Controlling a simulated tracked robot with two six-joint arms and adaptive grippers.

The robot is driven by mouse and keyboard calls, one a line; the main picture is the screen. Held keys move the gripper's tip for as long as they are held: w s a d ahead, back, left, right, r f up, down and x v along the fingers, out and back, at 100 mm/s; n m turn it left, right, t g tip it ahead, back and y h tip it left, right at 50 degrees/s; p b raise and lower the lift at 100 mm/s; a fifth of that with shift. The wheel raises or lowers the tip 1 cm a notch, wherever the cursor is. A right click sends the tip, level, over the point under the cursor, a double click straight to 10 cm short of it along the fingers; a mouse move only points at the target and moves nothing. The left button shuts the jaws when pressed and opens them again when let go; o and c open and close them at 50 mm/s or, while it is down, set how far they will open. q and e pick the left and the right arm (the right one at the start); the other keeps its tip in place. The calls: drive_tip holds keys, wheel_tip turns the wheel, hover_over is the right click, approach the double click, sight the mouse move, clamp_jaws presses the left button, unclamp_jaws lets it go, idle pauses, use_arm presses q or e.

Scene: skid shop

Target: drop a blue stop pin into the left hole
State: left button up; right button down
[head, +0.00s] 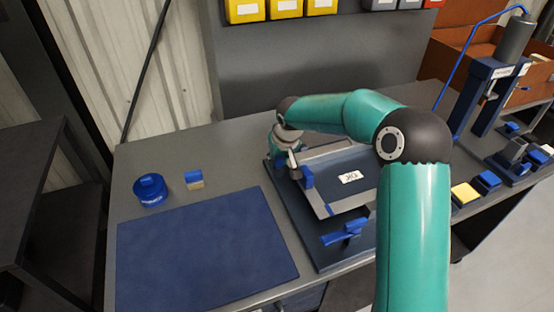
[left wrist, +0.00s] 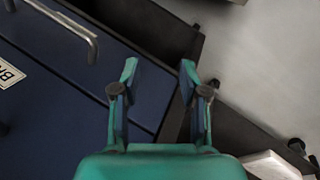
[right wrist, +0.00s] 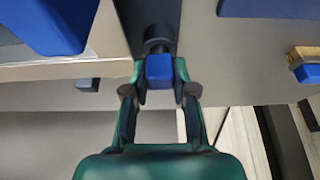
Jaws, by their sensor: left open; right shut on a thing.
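My right gripper (right wrist: 159,78) is shut on a blue stop pin (right wrist: 159,70), whose squarish blue head shows between the fingertips. A dark round part sits just beyond the pin, over a dark strip. In the head view my right gripper (head: 291,160) is low at the far left corner of the jig (head: 283,205), a dark blue base carrying a grey frame. The left hole is hidden; I cannot tell whether the pin touches it. My left gripper (left wrist: 160,75) is open and empty, above a dark blue drawer front (left wrist: 60,85). It is outside the head view.
A blue clamp (head: 345,232) stands at the jig's front, and another blue part (head: 307,177) stands close beside my right gripper. A blue press (head: 490,95) stands right.

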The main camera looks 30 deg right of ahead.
drive_tip(key=c, duration=0.9)
unclamp_jaws()
drive_tip(key=shift+o, duration=0.2)
drive_tip(key=o, duration=0.4)
drive_tip(key=shift+r, duration=0.1)
drive_tip(key=shift+r+p, duration=2.35)
drive_tip(key=shift+r, duration=1.1)
